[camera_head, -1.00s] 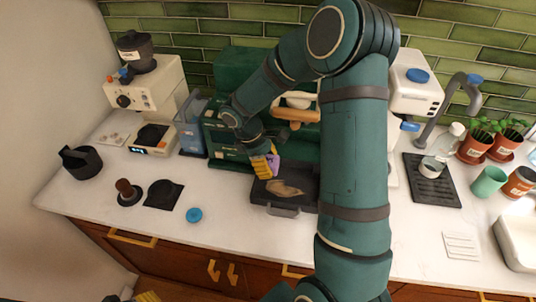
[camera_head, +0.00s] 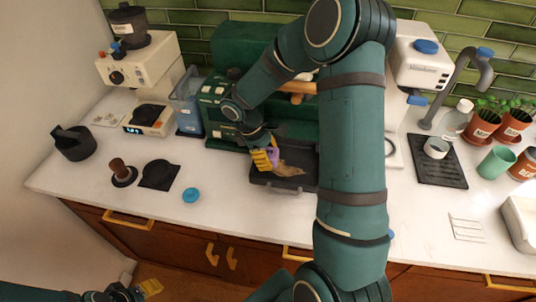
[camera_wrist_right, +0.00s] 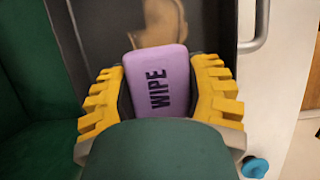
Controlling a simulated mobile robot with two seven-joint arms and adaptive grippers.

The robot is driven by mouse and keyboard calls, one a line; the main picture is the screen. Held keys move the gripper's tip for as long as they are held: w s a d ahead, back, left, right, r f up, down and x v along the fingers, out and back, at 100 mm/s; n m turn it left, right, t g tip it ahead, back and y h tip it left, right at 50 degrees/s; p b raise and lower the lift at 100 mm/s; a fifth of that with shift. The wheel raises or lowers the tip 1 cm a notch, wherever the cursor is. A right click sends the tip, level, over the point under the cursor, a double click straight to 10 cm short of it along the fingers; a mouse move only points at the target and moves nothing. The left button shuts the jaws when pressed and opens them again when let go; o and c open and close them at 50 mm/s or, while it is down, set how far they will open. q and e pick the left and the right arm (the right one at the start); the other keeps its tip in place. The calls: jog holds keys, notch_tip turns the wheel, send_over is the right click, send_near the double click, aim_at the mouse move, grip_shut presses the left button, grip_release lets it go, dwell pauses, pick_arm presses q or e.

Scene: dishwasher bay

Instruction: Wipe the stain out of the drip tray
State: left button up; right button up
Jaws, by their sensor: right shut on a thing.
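The drip tray (camera_head: 262,180) is dark and shallow, with a front handle, and sits at the foot of the green machine. A light brown stain (camera_head: 288,170) lies in it; the stain also shows at the top of the right wrist view (camera_wrist_right: 160,20). My right gripper (camera_head: 265,158) is shut on a purple sponge (camera_wrist_right: 160,75) marked "WIPE". It holds the sponge over the left part of the tray, just left of the stain. I cannot tell whether the sponge touches the tray. My left gripper (camera_head: 143,291) is low at the left, partly in view; its opening is unclear.
The green machine (camera_head: 222,118) stands directly behind the tray. A blue container (camera_head: 187,105) and a white grinder (camera_head: 140,75) are left of it. A round blue thing (camera_head: 191,195) and a tamper (camera_head: 122,173) lie on the white counter. My right arm hides the tray's right side.

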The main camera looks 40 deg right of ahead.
aim_at(299, 170)
jog(key=shift+f+b, duration=0.75)
jog(key=shift+f, duration=0.25)
dwell(0.7)
jog(key=shift+s+d, duration=0.1)
jog(key=shift+s+d+r, duration=0.15)
jog(key=shift+s+d, duration=0.8)
jog(key=shift+s, duration=0.25)
jog(key=shift+s+d, duration=0.75)
jog(key=shift+s, duration=0.2)
jog(key=shift+s+d, duration=0.75)
jog(key=shift+s, duration=0.2)
